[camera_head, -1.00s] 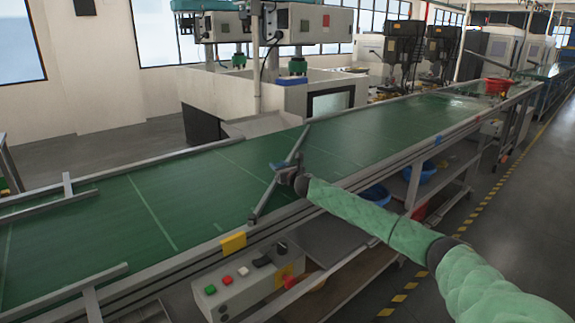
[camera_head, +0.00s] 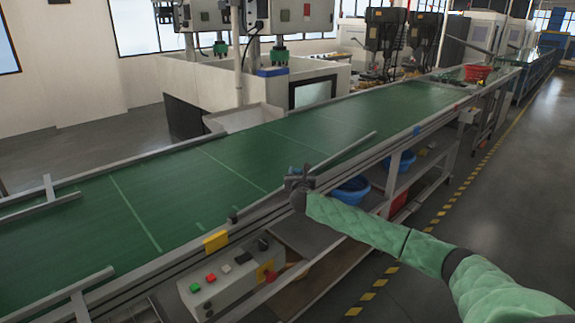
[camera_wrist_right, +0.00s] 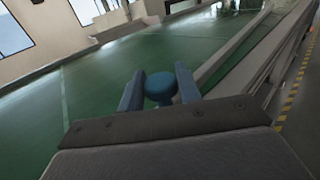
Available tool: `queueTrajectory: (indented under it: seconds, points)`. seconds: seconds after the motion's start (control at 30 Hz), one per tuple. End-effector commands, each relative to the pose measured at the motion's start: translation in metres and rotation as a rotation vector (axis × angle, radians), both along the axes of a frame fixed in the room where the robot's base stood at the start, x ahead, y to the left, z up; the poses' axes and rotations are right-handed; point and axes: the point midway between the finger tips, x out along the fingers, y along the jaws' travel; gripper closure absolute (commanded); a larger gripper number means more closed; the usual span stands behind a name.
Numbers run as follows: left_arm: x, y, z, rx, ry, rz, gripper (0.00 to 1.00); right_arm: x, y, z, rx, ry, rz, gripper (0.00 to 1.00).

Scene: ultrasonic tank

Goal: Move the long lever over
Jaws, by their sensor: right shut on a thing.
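The long grey lever (camera_head: 346,151) lies low over the near side of the green conveyor belt, almost in line with the belt's near rail. Its far end points away to the upper right. My right gripper (camera_head: 296,177) is at the middle part of the lever in the head view and hides some of it. In the right wrist view, the two blue fingers of my right gripper (camera_wrist_right: 159,92) are shut on a round blue knob (camera_wrist_right: 160,87), one finger on each side. Where the knob joins the lever is hidden. My left gripper is not in view.
The belt (camera_head: 140,205) is bare around the lever. A control box (camera_head: 225,280) with coloured buttons and a yellow tag (camera_head: 216,241) sit at the near edge. Blue bins (camera_head: 351,190) stand below; a red bin (camera_head: 478,72) is far off.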

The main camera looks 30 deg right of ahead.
Motion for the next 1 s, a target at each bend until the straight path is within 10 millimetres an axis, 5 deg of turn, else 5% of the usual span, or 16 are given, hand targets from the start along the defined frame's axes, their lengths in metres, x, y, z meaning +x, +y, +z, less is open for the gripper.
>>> queueTrajectory:
  seconds: [0.33, 0.83, 0.87, 0.93, 1.0]
  points:
    - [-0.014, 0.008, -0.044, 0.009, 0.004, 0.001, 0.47, -0.029, -0.008, 0.001, 0.001, -0.001, -0.094, 1.00]
    - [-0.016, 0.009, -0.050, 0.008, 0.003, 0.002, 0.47, -0.034, -0.009, -0.002, 0.000, 0.002, -0.108, 1.00]
    - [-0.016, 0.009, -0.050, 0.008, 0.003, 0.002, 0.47, -0.034, -0.009, -0.002, 0.000, 0.002, -0.108, 0.62]
    - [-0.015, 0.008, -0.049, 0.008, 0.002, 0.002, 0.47, -0.034, -0.009, -0.002, 0.000, 0.002, -0.108, 0.48]
    - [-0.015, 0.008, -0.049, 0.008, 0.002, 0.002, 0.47, -0.033, -0.009, -0.002, 0.000, 0.001, -0.107, 0.47]
